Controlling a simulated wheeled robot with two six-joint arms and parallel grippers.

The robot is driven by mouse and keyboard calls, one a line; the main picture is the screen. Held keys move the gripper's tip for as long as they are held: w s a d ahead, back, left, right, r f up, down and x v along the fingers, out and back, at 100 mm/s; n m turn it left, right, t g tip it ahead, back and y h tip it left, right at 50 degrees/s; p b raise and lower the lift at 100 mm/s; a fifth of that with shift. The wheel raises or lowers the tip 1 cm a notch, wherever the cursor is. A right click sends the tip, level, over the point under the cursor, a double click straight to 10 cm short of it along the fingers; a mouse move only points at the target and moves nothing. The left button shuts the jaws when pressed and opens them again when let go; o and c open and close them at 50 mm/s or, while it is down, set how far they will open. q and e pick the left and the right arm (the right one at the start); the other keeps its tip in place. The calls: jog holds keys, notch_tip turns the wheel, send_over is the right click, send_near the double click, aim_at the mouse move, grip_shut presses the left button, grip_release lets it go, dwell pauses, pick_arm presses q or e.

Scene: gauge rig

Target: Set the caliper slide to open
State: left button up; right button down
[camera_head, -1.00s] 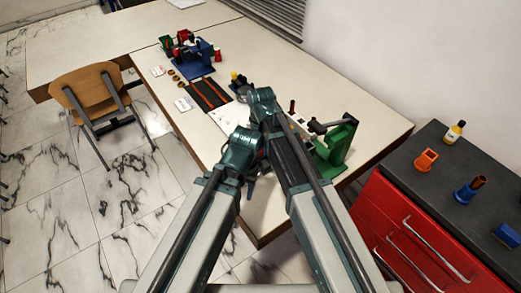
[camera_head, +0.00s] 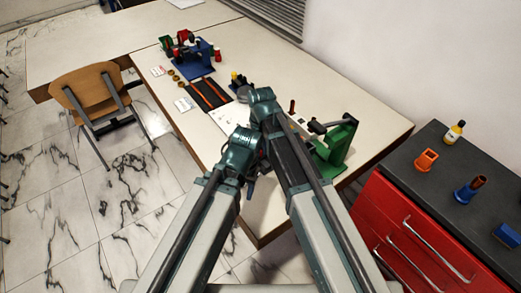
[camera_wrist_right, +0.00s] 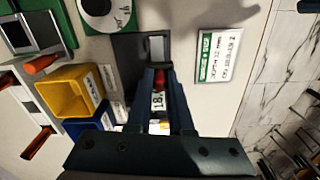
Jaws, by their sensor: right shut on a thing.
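The caliper appears in the right wrist view as a dark base with a grey block (camera_wrist_right: 157,47) and a white strip with numbers (camera_wrist_right: 158,101). A small red piece (camera_wrist_right: 160,78) sits between the fingers of my right gripper (camera_wrist_right: 161,82), which is shut on it. The fingers and palm hide much of the caliper, so its slide setting cannot be read. In the head view my right gripper (camera_head: 244,94) is over the table, partly hidden by its wrist. My left gripper (camera_head: 250,188) is low by the table's near edge; its jaws are unclear.
A yellow bin (camera_wrist_right: 72,90) and a blue bin (camera_wrist_right: 88,123) stand left of the caliper in the wrist view. A white, green-edged card (camera_wrist_right: 218,56) lies right of it. A green stand (camera_head: 337,145) is right of my arms. A red cabinet (camera_head: 400,225) stands at the right.

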jog(key=s+d, duration=0.1)
jog(key=s, duration=0.1)
jog(key=shift+s+d, duration=0.35)
jog(key=shift+d, duration=0.05)
jog(key=shift+w, duration=0.1)
jog(key=c, duration=0.8)
grip_release()
pick_arm(q)
jog(key=shift+r, duration=0.1)
pick_arm(e)
jog(key=shift+r, duration=0.1)
pick_arm(q)
notch_tip(320, 180, up, 14)
jog(key=p, duration=1.3)
jog(key=shift+f+p, duration=0.2)
jog(key=shift+p, duration=0.2)
pick_arm(e)
notch_tip(320, 180, up, 14)
jog(key=shift+f, duration=0.2)
